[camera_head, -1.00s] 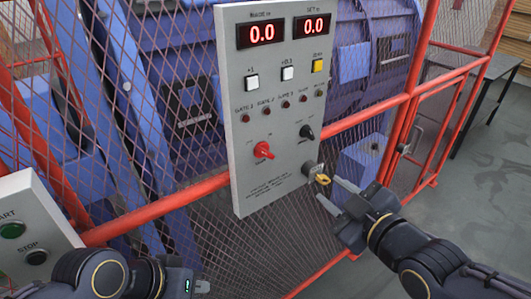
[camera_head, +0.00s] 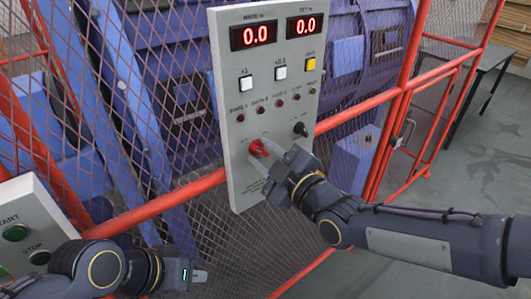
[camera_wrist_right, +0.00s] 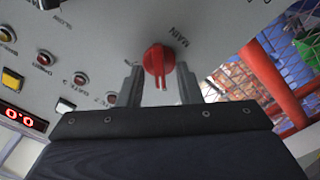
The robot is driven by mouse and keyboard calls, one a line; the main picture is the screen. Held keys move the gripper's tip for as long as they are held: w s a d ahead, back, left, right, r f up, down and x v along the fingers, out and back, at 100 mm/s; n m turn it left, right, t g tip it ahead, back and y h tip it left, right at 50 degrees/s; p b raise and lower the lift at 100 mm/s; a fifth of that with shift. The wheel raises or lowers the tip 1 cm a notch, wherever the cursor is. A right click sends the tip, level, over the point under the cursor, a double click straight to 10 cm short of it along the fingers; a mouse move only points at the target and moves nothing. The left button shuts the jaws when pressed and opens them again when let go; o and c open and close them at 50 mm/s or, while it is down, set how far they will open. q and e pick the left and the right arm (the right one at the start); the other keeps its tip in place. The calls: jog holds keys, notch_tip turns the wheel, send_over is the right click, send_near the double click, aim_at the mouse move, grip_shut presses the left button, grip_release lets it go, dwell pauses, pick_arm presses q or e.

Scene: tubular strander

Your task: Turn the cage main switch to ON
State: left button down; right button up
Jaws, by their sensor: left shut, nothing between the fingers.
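The red main switch (camera_head: 256,148) is a rotary knob low on the grey control panel (camera_head: 238,186). In the right wrist view the red knob (camera_wrist_right: 158,60) sits beside the lettering "MAIN". My right gripper (camera_head: 270,157) is at the knob, partly covering it in the head view. In the right wrist view its two fingers (camera_wrist_right: 159,83) are open, one on each side of the knob, with gaps visible. The ON and OFF lettering is too small to read. My left gripper (camera_head: 196,276) is shut and empty at lower left, away from the panel.
A black knob (camera_head: 300,129) is right of the red one. Lamps, push buttons and two displays reading 0.0 (camera_head: 254,35) are above. A START/STOP box (camera_head: 30,215) stands at left. Red-framed mesh fencing (camera_head: 160,208) surrounds the blue machine.

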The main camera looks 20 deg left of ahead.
grip_shut()
